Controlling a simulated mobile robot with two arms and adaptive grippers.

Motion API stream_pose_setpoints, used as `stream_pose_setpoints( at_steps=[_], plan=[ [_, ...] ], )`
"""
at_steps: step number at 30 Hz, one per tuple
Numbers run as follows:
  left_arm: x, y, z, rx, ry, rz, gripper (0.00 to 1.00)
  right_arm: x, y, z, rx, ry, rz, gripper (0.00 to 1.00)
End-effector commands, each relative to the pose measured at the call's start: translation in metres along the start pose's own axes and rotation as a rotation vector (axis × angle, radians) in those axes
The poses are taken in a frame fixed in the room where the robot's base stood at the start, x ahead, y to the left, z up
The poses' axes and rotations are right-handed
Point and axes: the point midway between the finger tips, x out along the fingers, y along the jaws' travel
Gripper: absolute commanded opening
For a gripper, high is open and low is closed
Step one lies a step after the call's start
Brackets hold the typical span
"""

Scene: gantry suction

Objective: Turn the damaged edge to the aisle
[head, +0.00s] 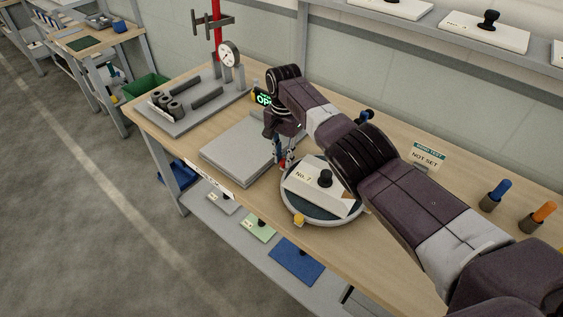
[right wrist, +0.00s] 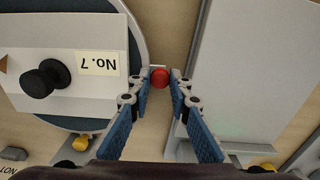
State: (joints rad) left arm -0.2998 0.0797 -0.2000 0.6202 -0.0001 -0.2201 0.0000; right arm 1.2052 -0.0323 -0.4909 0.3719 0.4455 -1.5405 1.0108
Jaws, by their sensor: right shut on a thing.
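A white plate labelled No. 7 (head: 303,178) with a black knob lies on a round turntable (head: 292,211) with a dark top and pale rim. In the right wrist view the plate (right wrist: 60,105) is left of my fingers, and a brown triangular mark (right wrist: 3,65) shows at its edge. My right gripper (head: 284,164) is down between the turntable and a grey slab. Its fingertips (right wrist: 161,80) are shut on a red ball-shaped knob (right wrist: 160,78) beside the turntable's rim. What the knob is fixed to is mostly hidden. My left gripper is out of view.
The flat grey slab (head: 235,150) lies left of the turntable. A yellow block (head: 299,220) sits at its front rim. A gauge stand (head: 229,55) is at the back left. A "NOT SET" sign (head: 427,157) and blue and orange handles (head: 497,193) are right.

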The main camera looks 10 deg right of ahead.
Motion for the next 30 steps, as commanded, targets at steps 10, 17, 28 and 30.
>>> stream_pose_setpoints(
  at_steps=[10, 17, 28, 30],
  plan=[
    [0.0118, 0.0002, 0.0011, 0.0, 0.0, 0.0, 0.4, -0.0012, -0.0007, -0.0088, 0.081, 0.005, -0.005, 0.0],
    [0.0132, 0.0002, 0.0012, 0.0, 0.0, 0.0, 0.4, -0.0017, -0.0002, -0.0102, 0.098, 0.005, -0.004, 0.0],
    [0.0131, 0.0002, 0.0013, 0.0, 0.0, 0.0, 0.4, -0.0022, -0.0002, -0.0103, 0.099, 0.005, -0.004, 0.0],
    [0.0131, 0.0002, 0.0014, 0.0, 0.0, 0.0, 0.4, -0.0022, -0.0002, -0.0103, 0.099, 0.004, -0.004, 0.26]
  ],
)
